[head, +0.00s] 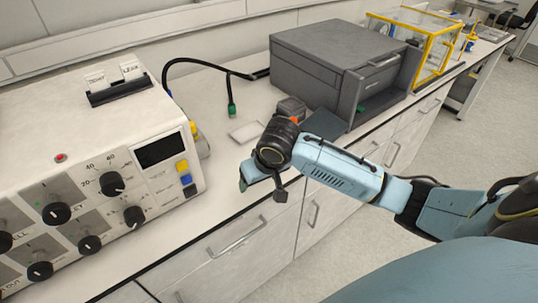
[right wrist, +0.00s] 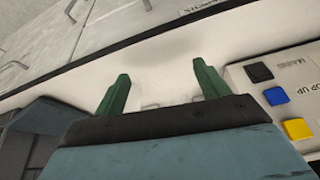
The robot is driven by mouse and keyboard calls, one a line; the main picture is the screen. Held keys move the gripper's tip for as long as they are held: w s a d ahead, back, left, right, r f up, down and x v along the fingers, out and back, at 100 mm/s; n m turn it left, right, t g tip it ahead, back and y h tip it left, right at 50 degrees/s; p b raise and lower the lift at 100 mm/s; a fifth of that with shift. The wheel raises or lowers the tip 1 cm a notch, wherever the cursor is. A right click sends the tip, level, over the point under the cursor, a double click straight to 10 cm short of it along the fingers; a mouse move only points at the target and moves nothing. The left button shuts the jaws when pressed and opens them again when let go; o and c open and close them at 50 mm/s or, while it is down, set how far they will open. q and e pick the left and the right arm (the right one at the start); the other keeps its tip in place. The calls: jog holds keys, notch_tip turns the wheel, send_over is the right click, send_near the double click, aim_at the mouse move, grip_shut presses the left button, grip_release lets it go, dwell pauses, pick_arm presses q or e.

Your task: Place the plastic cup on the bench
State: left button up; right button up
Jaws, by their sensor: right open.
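My right gripper (head: 262,188) hangs over the front edge of the white bench (head: 212,92), between the control console and the grey machine. In the right wrist view its two green fingers (right wrist: 160,72) are spread apart, with pale bench surface beyond them. Faint whitish outlines (right wrist: 150,106) show low between the fingers; I cannot tell whether they belong to a cup. No plastic cup can be clearly made out in either view. My left gripper is not in view.
The control console (head: 95,190) with knobs fills the bench at left. A grey boxy machine (head: 335,55) stands behind my right arm. A yellow-framed case (head: 432,45) is farther back.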

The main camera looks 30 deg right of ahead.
jog(key=w+d+r+m+h, duration=0.25)
jog(key=w+d+r, duration=0.25)
jog(key=d+r, duration=0.35)
jog(key=shift+m+y, duration=0.35)
jog(key=x, duration=0.2)
jog(key=b+x, duration=0.1)
jog(key=x, duration=0.4)
jog(key=shift+w+a+f, duration=0.25)
jog(key=shift+a+f, duration=0.05)
jog(key=shift+f, duration=0.05)
jog(key=b+x, duration=0.1)
jog(key=x, duration=0.4)
jog(key=shift+w, duration=0.2)
jog(key=c, duration=1.1)
notch_tip(320, 180, up, 10)
jog(key=shift+r+p, duration=0.1)
jog(key=shift+p, duration=0.4)
jog(key=shift+c, duration=0.2)
jog(key=s+a+r+n+y, duration=0.1)
jog(key=s+a+r+n, duration=0.2)
jog(key=s+a, duration=1)
jog(key=shift+a+r+n, duration=0.3)
jog(key=shift+a+r, duration=0.1)
